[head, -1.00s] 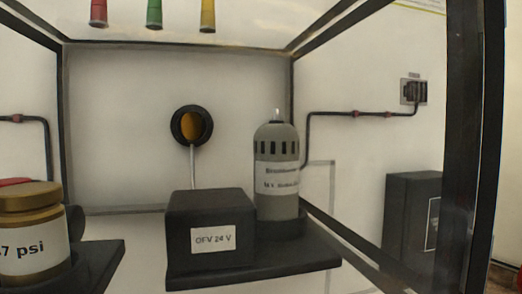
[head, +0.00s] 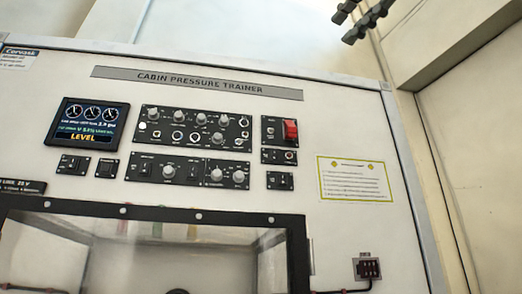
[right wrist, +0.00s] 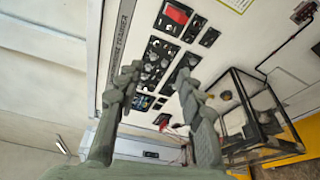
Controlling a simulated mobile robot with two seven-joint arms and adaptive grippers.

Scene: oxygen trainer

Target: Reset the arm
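The Cabin Pressure Trainer panel (head: 340,120) fills most of the head view, with a screen (head: 87,124) reading LEVEL, knob and switch modules (head: 192,132) and a red guarded switch (head: 290,130). My right gripper (head: 358,20) shows at the top right of the head view, above the panel's upper edge. In the right wrist view my right gripper (right wrist: 160,78) has its two fingers apart with nothing between them. The red switch (right wrist: 178,14) and the modules also show there, beyond the fingers. My left gripper is not in view.
A black-framed clear box (head: 160,214) stands out below the controls. A yellow-bordered notice (head: 355,180) and a small connector (head: 368,268) are on the right of the panel. A pale wall (head: 460,130) stands at the right.

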